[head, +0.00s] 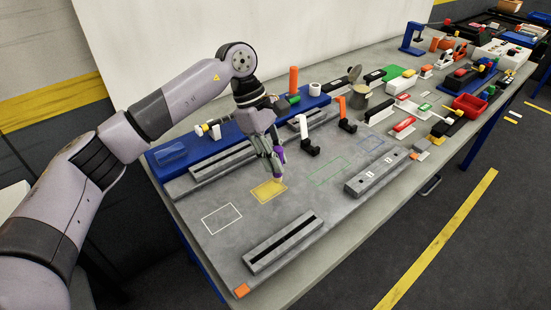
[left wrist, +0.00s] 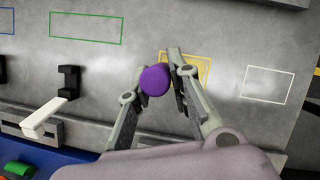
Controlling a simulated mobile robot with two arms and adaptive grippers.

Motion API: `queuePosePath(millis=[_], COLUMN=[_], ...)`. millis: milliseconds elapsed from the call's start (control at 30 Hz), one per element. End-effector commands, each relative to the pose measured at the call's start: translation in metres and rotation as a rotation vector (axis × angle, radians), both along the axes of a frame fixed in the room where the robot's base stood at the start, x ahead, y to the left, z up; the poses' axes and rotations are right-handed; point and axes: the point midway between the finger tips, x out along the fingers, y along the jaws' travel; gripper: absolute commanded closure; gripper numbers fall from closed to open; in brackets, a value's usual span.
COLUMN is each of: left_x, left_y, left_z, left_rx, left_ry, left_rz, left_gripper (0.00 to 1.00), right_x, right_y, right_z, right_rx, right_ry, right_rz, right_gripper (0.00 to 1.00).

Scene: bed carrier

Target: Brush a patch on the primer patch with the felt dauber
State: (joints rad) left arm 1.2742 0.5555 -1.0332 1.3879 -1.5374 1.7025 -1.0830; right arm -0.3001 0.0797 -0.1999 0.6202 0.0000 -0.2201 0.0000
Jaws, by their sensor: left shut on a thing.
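The felt dauber shows as a purple piece (head: 280,154) between the fingers of my left gripper (head: 275,165); its round purple end (left wrist: 155,80) shows in the left wrist view. My left gripper (left wrist: 167,78) is shut on it. The dauber points down at the yellow-outlined patch (head: 269,190) on the grey plate. In the left wrist view the fingers partly cover this yellow patch (left wrist: 203,64). I cannot tell whether the dauber touches the plate. No label shows which outline is the primer patch. My right gripper is out of view.
White (head: 222,218), green (head: 328,171) and blue (head: 370,143) outlines lie on the grey plate. Slotted grey bars (head: 283,243) stand near its front and right. Black clamps with white (left wrist: 42,122) and orange handles stand behind. A blue rail (head: 172,153) runs along the back.

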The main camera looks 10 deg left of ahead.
Motion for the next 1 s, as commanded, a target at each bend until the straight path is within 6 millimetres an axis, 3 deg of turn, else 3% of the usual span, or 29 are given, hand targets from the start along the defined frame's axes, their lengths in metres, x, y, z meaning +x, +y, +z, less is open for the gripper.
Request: queuePosePath(millis=[500, 1000], left_x=[0.000, 0.000], left_y=[0.000, 0.000], left_z=[0.055, 0.056], left_rx=[-0.001, -0.001], left_ry=[-0.001, -0.001], left_rz=[-0.001, -0.001], left_gripper=[1.00, 1.00], right_x=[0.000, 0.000], right_y=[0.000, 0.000], right_z=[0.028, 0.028], right_rx=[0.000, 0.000], right_ry=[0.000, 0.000], right_rz=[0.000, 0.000], right_gripper=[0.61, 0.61])
